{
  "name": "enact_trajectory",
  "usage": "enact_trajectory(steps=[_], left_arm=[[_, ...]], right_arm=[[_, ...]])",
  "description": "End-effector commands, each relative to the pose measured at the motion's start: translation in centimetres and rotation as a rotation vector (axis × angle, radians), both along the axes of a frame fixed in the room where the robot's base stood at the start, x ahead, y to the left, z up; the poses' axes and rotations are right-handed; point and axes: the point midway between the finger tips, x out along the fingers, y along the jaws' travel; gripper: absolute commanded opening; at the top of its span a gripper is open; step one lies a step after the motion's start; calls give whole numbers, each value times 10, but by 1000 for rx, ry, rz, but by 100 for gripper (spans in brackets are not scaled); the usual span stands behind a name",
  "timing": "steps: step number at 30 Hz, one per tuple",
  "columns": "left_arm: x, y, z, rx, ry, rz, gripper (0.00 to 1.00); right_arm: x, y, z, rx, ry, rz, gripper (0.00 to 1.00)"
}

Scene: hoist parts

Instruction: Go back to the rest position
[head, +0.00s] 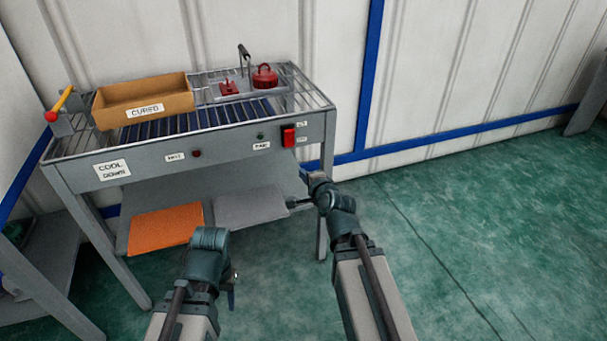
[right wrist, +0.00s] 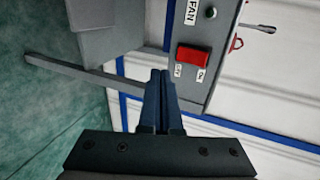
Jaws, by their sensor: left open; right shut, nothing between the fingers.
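My right gripper (right wrist: 160,92) is shut with nothing between its fingers. In the head view its fingers (head: 298,203) are in front of the cool-down table's right end, below the red switch (head: 288,137). In the right wrist view the red switch (right wrist: 192,64) is beyond and to the right of the fingertips, with a visible gap. My left gripper (head: 232,292) is open and low in front of the table; its fingers are mostly hidden behind its wrist.
The grey cool-down table (head: 150,165) carries a cardboard box (head: 160,110) marked CURED and red parts (head: 264,76) on its rack. Its lower shelf holds an orange mat (head: 165,226) and a grey mat (head: 250,205). Green floor (head: 480,230) is clear at right.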

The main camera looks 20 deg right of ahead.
Motion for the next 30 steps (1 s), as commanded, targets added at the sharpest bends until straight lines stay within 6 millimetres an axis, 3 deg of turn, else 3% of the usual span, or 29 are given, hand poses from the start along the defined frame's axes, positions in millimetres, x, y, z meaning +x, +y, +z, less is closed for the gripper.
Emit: enact_trajectory(steps=[8, 11, 14, 18, 21, 25, 30], left_arm=[[0, 0, 5, 0, 0, 0, 50], [0, 0, 24, 0, 0, 0, 50], [0, 0, 57, 0, 0, 0, 50], [0, 0, 106, 0, 0, 0, 50], [0, 0, 139, 0, 0, 0, 50], [0, 0, 181, 0, 0, 1, 50], [0, 0, 226, 0, 0, 1, 50]], right_arm=[[0, 4, 2, -11, 10, 14, 0], [-4, 24, 10, -78, 62, 85, 0], [-16, 59, 20, -213, 164, 231, 0], [-50, 110, 29, -459, 337, 506, 0], [-81, 137, 37, -630, 451, 710, 0], [-126, 159, 55, -837, 593, 977, 0], [-180, 170, 84, -1050, 750, 1292, 0]])
